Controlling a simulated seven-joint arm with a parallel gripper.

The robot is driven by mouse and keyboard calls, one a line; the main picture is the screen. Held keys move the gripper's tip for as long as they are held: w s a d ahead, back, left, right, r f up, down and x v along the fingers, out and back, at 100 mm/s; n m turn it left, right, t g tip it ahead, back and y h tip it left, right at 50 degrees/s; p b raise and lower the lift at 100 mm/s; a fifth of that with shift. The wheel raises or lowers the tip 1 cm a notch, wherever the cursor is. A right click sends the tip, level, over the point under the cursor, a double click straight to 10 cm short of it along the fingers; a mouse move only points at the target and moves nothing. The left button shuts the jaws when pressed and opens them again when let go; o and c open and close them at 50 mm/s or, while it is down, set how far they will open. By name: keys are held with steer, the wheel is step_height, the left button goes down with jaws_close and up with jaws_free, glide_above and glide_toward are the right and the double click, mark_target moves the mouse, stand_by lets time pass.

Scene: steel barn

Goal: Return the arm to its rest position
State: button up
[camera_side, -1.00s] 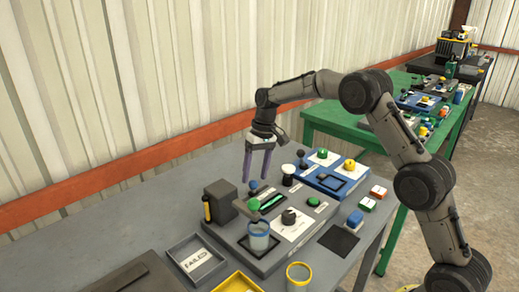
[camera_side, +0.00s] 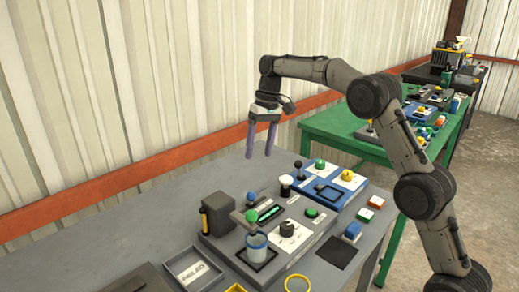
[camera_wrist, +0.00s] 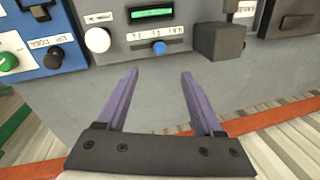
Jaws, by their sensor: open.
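My gripper (camera_side: 260,152) hangs above the back part of the grey table in the side view, its two purple fingers pointing down. The fingers are apart with nothing between them. In the wrist view my gripper (camera_wrist: 158,72) is also open and empty, with bare grey tabletop beyond its fingertips. My arm reaches in from the right, raised and bent over the table. The fingers are clear of the panels below.
A grey panel (camera_side: 285,262) with a green display, knobs and a cup (camera_side: 256,246) stands below. A blue panel (camera_side: 348,197) is to its right. A dark box (camera_side: 218,213) and a grey tray (camera_side: 187,276) are at left. A green table (camera_side: 335,132) stands behind.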

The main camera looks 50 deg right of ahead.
steer(key=s+a+r+t, duration=0.2)
steer(key=s+a+r, duration=0.2)
steer(key=s+r, duration=0.5)
steer(key=s+a+r+n+t+h, duration=0.1)
steer(key=s+r, duration=0.2)
steer(key=s, duration=0.2)
steer(key=s+a+r, duration=0.1)
steer(key=s+r, duration=0.2)
steer(key=s, duration=0.2)
steer(key=s+a+f+n+t, duration=0.1)
steer(key=s+f, duration=0.1)
steer(key=s, duration=0.4)
steer(key=s+f+t, duration=0.1)
steer(key=s+f, duration=0.2)
steer(key=s, duration=0.3)
steer(key=s+d+f+h, duration=0.1)
steer(key=s+f, duration=0.5)
steer(key=f, duration=0.3)
steer(key=shift+f, duration=0.35)
